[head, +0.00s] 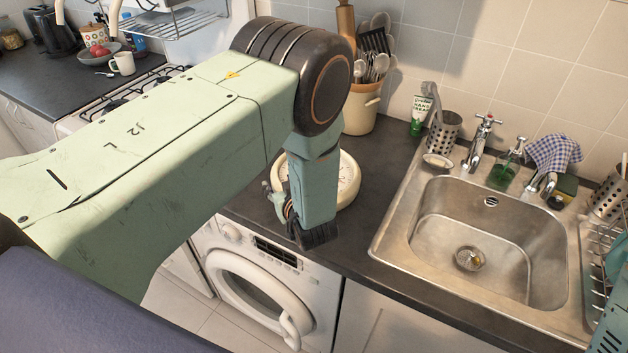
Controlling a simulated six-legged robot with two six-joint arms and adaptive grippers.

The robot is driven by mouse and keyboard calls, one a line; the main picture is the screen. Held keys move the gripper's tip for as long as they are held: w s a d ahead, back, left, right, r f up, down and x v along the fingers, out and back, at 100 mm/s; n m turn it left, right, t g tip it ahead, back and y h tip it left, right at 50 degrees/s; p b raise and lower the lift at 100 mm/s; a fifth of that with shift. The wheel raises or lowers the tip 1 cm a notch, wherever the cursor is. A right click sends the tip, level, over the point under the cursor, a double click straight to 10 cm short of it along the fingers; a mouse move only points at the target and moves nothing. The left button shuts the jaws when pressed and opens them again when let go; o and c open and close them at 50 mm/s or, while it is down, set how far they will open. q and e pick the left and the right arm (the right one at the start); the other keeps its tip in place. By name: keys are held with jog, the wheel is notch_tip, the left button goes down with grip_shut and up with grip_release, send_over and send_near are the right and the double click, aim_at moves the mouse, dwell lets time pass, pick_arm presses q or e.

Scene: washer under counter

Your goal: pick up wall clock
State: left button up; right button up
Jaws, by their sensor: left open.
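The wall clock (348,178) is a round, cream-rimmed disc lying on the dark counter, in the middle of the head view. My left gripper (303,228) is in front of it and hides much of its face and left side. The gripper points down, with its dark fingertips near the counter's front edge, above the washer. It is open, and I see nothing held in it. I cannot tell whether it touches the clock. Teal parts of my right arm show at the right edge, but its fingers do not.
A utensil crock (361,108) stands behind the clock. The steel sink (395,222) with taps is to the right. A white washer (262,285) is under the counter. A stove (100,118) is at the left. Bare counter (377,160) lies between the clock and sink.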

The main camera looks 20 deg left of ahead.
pick_arm(q)
jog(key=shift+w+f+b, duration=0.15)
jog(key=shift+w+b, duration=0.2)
jog(key=shift+w, duration=0.1)
jog(key=shift+w+a+f, duration=0.15)
jog(key=shift+w+a, duration=0.15)
jog(key=shift+a, duration=0.1)
jog(key=shift+a+f, duration=0.15)
jog(key=shift+a, duration=0.2)
jog(key=shift+c, duration=0.2)
jog(key=shift+s+d+r, duration=0.15)
jog(key=shift+d+r, duration=0.15)
jog(key=shift+d, duration=0.2)
jog(key=c, duration=0.4)
jog(key=shift+c, duration=1)
jog(key=shift+a+f, duration=0.2)
jog(key=shift+a, duration=0.15)
grip_shut()
jog(key=shift+d, duration=0.1)
jog(key=shift+d+r, duration=0.1)
